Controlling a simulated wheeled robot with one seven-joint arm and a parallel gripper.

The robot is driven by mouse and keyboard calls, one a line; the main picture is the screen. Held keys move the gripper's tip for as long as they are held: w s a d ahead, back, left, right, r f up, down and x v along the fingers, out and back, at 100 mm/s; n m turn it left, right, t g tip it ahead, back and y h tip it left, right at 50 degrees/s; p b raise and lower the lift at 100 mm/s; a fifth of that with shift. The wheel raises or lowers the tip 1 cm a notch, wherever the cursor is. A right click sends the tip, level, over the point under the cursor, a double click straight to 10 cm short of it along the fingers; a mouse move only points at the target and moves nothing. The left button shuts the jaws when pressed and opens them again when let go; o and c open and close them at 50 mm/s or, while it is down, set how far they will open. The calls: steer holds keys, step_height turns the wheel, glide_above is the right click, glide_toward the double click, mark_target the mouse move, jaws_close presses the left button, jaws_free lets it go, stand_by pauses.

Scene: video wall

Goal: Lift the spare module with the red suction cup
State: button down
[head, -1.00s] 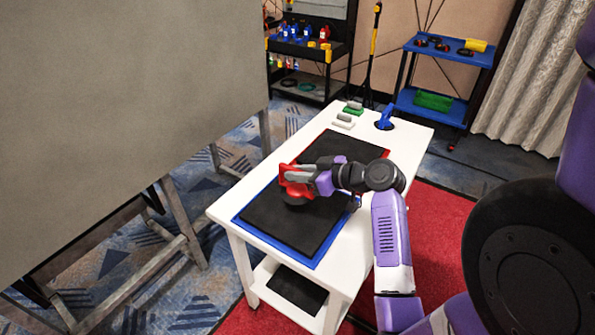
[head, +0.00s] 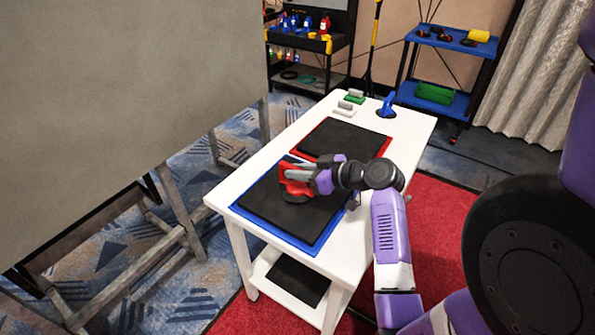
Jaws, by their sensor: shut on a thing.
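My gripper (head: 305,177) is shut on the red suction cup (head: 287,182), a red handle with a dark round pad. The pad is over a black square module (head: 285,222) on a blue mat (head: 249,214) at the near half of the white table. I cannot tell whether the pad touches the module or hovers just above it. Another black square module (head: 343,138) lies on a red mat (head: 381,152) behind. My gripper and arm hide part of both. The pictures do not mark which module is the spare.
A blue suction cup (head: 388,106) stands at the table's far right corner. A large grey panel (head: 120,90) stands close on the left. A dark rack and blue cart are behind.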

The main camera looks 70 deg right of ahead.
steer(key=shift+f+b, duration=0.35)
stand_by(1.2)
steer(key=shift+r+p, duration=0.65)
steer(key=shift+r, duration=0.25)
stand_by(0.6)
steer(key=shift+r+p, duration=2.55)
steer(key=shift+r, duration=0.8)
